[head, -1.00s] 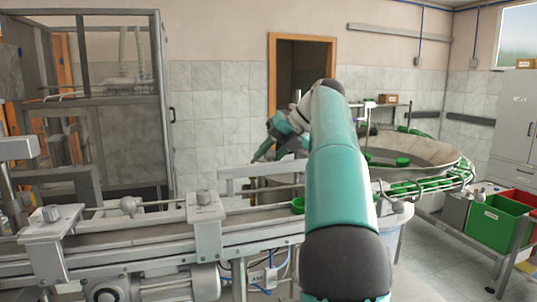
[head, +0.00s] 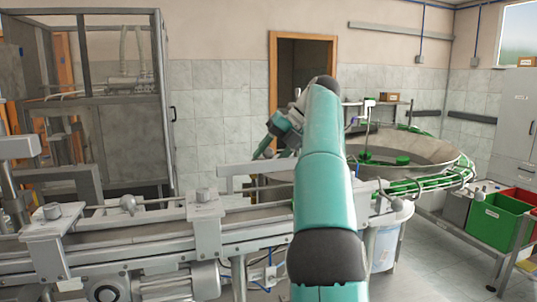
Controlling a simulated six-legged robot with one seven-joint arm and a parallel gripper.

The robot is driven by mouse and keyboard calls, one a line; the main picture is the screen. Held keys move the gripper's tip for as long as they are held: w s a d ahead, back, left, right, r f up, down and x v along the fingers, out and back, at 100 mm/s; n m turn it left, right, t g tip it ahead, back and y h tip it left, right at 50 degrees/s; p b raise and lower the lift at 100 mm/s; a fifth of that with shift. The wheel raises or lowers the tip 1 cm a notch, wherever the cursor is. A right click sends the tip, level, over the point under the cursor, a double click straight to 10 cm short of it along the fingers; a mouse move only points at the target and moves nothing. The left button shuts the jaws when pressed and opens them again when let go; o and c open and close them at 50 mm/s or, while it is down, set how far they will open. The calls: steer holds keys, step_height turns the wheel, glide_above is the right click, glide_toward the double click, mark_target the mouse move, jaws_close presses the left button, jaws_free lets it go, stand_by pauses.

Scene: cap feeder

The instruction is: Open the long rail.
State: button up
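A pale grey bar (head: 240,170) stands along the far side of the conveyor, left of my arm; its right end is hidden behind my arm. A thin rod (head: 160,203) also runs along the conveyor (head: 160,234). I cannot tell which of these is the long rail, or whether it is open. My gripper (head: 260,154) is small and far off, pointing down and left just above and behind the bar. I cannot see whether it touches anything, and its fingers are not clear.
A large round feeder bowl (head: 430,150) with green caps (head: 403,160) stands at the right. A green crate (head: 497,222) and a red crate (head: 524,199) sit on a stand at the right. A framed cabinet (head: 120,100) stands behind the conveyor at the left. Clamp blocks (head: 205,210) sit on the conveyor.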

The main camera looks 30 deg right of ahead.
steer(key=shift+w+a, duration=0.15)
steer(key=shift+a, duration=0.05)
steer(key=shift+d+r, duration=0.1)
steer(key=shift+d+r, duration=0.15)
steer(key=shift+r, duration=0.1)
steer(key=shift+s+r, duration=0.1)
steer(key=shift+s, duration=0.1)
